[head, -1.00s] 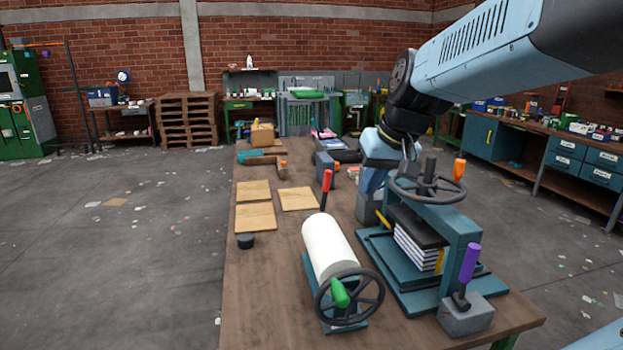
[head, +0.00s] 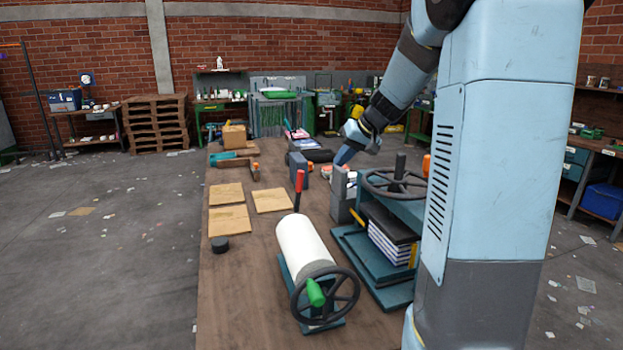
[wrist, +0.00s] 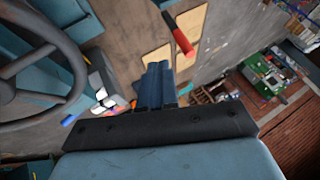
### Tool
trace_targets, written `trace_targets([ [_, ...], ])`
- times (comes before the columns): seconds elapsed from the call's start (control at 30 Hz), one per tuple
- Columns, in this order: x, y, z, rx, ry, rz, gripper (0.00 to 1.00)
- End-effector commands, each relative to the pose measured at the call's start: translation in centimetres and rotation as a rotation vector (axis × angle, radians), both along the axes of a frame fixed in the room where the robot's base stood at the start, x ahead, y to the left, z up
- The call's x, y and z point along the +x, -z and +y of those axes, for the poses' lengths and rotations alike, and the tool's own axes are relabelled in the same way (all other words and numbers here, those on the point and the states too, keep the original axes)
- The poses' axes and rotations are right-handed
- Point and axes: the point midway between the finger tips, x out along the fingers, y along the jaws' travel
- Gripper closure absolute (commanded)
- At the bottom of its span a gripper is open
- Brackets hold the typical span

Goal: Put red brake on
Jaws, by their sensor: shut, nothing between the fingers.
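The red brake lever (head: 299,182) stands nearly upright on a dark stem at the far end of the white roller (head: 302,243). Its base is hidden behind the roller. The red handle also shows in the wrist view (wrist: 181,36), up and right of the fingers. My gripper (head: 340,160) is to the right of and beyond the red handle, above the bench, apart from the lever. Its blue fingers (wrist: 156,82) are shut and empty in the wrist view.
A press with a dark handwheel (head: 395,184) and stacked books stands right of the roller. A green knob (head: 315,291) sits on the roller's handwheel. Wooden boards (head: 229,220) lie on the left of the bench (head: 245,290). A grey block (head: 340,190) stands below my gripper.

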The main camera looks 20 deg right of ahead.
Motion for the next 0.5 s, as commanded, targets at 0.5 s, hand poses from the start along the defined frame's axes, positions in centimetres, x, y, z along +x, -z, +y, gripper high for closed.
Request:
trace_targets([
  [0.5,2.0,0.9,-1.6,0.023,0.008,-0.018,1.0],
])
